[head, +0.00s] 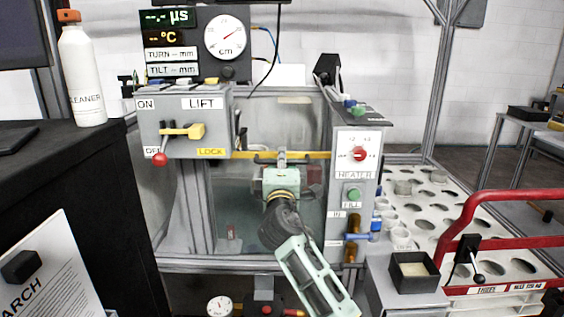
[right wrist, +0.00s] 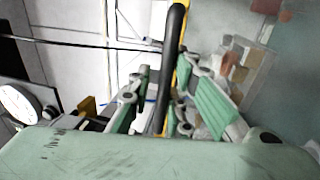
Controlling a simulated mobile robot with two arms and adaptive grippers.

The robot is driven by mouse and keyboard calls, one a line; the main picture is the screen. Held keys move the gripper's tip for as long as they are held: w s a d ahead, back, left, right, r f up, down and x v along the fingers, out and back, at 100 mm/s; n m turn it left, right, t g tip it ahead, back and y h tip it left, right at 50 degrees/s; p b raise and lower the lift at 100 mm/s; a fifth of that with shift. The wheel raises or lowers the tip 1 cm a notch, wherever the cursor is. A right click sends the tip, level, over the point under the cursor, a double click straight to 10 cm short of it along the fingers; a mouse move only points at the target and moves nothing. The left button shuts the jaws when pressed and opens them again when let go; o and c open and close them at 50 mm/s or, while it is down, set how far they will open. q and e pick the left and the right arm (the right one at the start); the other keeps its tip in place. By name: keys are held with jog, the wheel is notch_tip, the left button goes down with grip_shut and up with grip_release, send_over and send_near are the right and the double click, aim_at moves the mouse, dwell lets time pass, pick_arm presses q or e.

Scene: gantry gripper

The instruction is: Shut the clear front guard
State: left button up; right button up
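The clear front guard (head: 250,182) is on the front of the grey machine, between the lift box and the heater panel. A yellow strip (head: 318,155) runs across it, with a dark bar handle (head: 262,160) along the strip. I cannot tell exactly where the clear pane's edges are. My right gripper (head: 282,157) is at the handle's middle and hides part of it. In the right wrist view, the black handle (right wrist: 174,60) passes between the fingers of the right gripper (right wrist: 168,88). The fingers look apart, with gaps beside the handle. My left gripper is not in view.
The lift box (head: 185,125) with its yellow lock lever is left of the guard; the heater panel (head: 357,165) is right of it. A red-railed cart (head: 500,195) and a small black tray (head: 414,272) stand at right. A black cabinet (head: 100,190) is at left.

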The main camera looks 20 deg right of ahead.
jog(key=v, duration=1.2)
